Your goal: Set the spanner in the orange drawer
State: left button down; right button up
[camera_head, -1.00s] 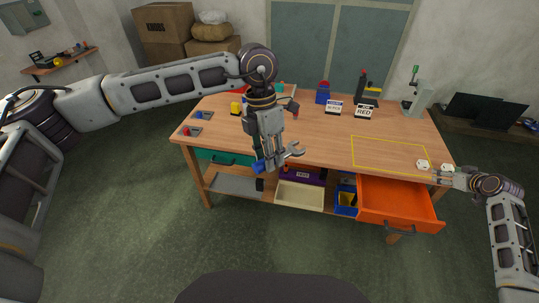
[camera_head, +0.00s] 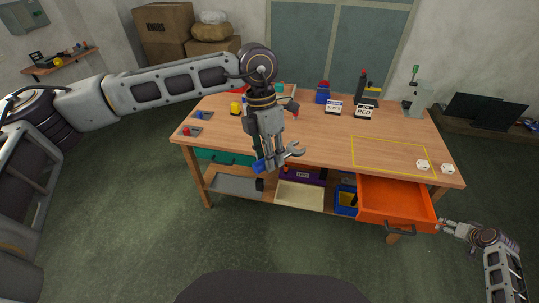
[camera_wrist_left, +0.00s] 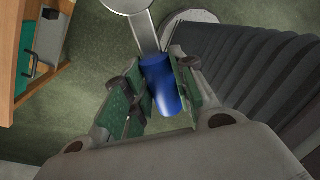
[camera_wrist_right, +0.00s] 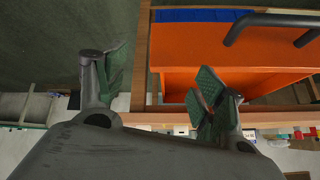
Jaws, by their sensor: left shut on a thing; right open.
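The spanner (camera_head: 292,151) is grey with a blue grip. My left gripper (camera_head: 268,163) is shut on its blue grip and holds it in the air in front of the table's front edge. The blue grip (camera_wrist_left: 160,84) shows between the fingers in the left wrist view, with the grey shaft beyond. The orange drawer (camera_head: 395,207) is pulled out at the table's front right; no object shows inside it. My right gripper (camera_head: 443,227) is open and empty, just right of the drawer's front corner. In the right wrist view the drawer (camera_wrist_right: 190,42) fills the upper right, beyond the open fingers (camera_wrist_right: 158,85).
A closed teal drawer (camera_head: 222,157) is at the table's left. A cream bin (camera_head: 300,195) and a blue bin (camera_head: 346,201) stand on the lower shelf. Two white pieces lie at the tabletop's right, near a yellow outline (camera_head: 390,140). The floor in front is clear.

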jog(key=s+a+f+n+g, duration=0.1)
jog(key=s+a+f, duration=0.5)
jog(key=f, duration=0.3)
jog(key=s+a+f+n+g, duration=0.1)
jog(key=s+a+f+g, duration=0.1)
jog(key=s+a+f, duration=0.55)
jog(key=s+a+f+n+g, duration=0.1)
jog(key=s+a+f, duration=0.4)
jog(key=f, duration=0.6)
jog(key=s+a+f+n, duration=0.1)
jog(key=s+a+f, duration=0.2)
jog(key=s+a, duration=0.4)
jog(key=s+a+f+n+g+y, duration=0.1)
jog(key=s+a+f, duration=0.3)
jog(key=s+a, duration=0.4)
jog(key=s+a+f+n+g, duration=0.1)
jog(key=s+a+f+n, duration=0.2)
jog(key=s+a, duration=0.5)
jog(key=shift+a+f+y, duration=0.3)
jog(key=shift+a+f, duration=0.45)
jog(key=shift+a, duration=0.2)
pick_arm(q)
jog(key=shift+m, duration=0.3)
